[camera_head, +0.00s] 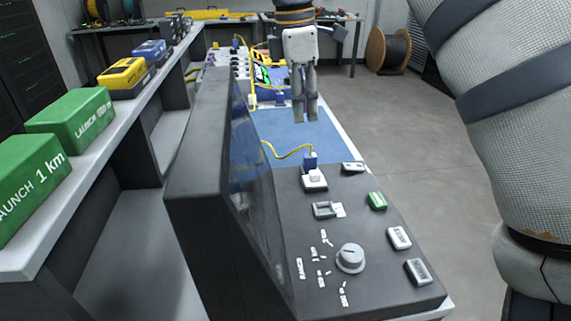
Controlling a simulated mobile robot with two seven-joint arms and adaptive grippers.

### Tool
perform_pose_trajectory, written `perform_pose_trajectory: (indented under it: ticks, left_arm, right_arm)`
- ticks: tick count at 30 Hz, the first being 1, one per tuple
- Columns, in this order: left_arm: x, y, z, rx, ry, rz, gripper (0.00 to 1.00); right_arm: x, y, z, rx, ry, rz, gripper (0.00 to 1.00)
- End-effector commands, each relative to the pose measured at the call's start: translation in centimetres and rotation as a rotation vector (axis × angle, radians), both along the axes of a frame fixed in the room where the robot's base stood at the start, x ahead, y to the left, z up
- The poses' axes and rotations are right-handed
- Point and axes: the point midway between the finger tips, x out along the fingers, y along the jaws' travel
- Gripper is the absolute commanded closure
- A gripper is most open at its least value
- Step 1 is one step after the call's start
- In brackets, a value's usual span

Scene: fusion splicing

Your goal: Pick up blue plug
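A blue plug (310,160) with a yellow cable stands upright at a white socket (314,180) on the far part of the dark console's sloping panel. My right gripper (305,119) points down, beyond and above the plug in the picture, apart from it. Its two fingers look close together with a narrow gap, and this angle does not show how far they are parted. I see nothing clearly held between them. My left gripper is out of view.
The dark console (197,190) has a raised screen housing, a grey knob (349,258) and several switches. A blue mat (277,133) lies beyond it. A shelf (98,172) at the left bears green boxes (75,118). Open floor (418,130) lies to the right.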

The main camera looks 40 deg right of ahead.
Motion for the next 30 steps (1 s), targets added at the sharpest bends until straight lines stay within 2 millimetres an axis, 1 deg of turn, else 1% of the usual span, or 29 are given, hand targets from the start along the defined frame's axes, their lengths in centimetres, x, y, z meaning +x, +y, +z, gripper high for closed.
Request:
perform_pose_trajectory:
  ticks: [6, 9, 11, 18, 21, 26, 27, 29, 30]
  left_arm:
    - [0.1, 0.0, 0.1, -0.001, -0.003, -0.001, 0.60]
    - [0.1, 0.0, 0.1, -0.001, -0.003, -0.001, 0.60]
    - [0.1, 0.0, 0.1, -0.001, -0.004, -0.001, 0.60]
    - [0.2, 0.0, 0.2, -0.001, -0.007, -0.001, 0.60]
    - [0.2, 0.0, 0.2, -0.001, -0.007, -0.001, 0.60]
    - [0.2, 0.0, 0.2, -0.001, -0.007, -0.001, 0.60]
    - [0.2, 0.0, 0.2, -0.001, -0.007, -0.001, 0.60]
    - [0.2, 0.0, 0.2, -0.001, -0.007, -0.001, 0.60]
    - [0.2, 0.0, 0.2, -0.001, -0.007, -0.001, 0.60]
  right_arm:
    - [-0.4, -0.5, -4.7, 0.000, 0.007, -0.002, 0.78]
    - [-0.5, -0.6, -6.1, 0.000, 0.006, -0.002, 0.78]
    - [-0.5, -0.7, -6.8, -0.001, 0.004, -0.001, 0.78]
    - [-0.9, -1.2, -11.1, 0.000, 0.003, -0.002, 0.78]
    - [-0.9, -1.2, -11.8, 0.000, 0.001, -0.002, 0.78]
    - [-0.9, -1.2, -11.8, 0.000, -0.001, -0.001, 0.78]
    - [-0.9, -1.2, -11.7, -0.001, -0.001, -0.001, 0.83]
    - [-0.9, -1.2, -11.7, 0.000, 0.000, -0.001, 0.96]
    - [-0.9, -1.2, -11.7, 0.000, 0.000, -0.001, 1.00]
